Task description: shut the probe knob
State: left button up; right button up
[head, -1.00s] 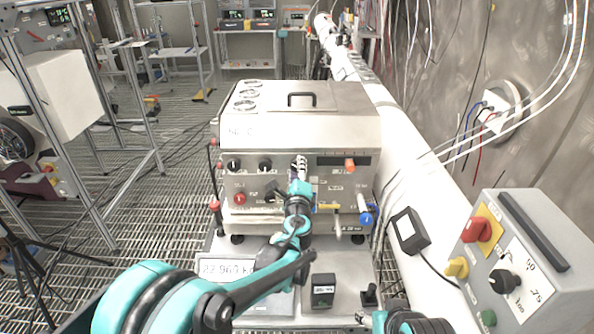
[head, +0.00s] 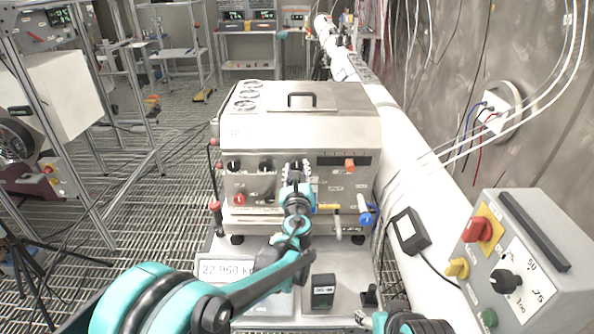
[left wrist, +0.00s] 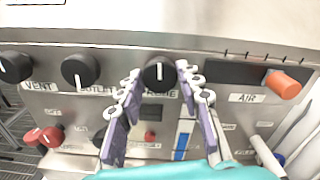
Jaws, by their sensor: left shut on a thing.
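The probe knob (left wrist: 158,72) is a round black knob with a white mark on the steel front panel. Its label below is partly covered. In the left wrist view the mark stands near upright. My left gripper (left wrist: 161,78) has one finger on each side of the knob and is shut on it. In the head view my left gripper (head: 297,170) reaches the panel of the steel machine (head: 300,130) and hides most of the knob. My right gripper is not in view.
The vent knob (left wrist: 14,67) and another black knob (left wrist: 80,70) sit left of the probe knob. A grey control box (head: 520,265) stands at the right.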

pick_arm(q)
jog(key=shift+f+m, duration=0.1)
jog(key=shift+m, duration=0.5)
jog(key=o, duration=1.2)
jog(key=shift+c, duration=0.2)
jog(key=s, duration=1.2)
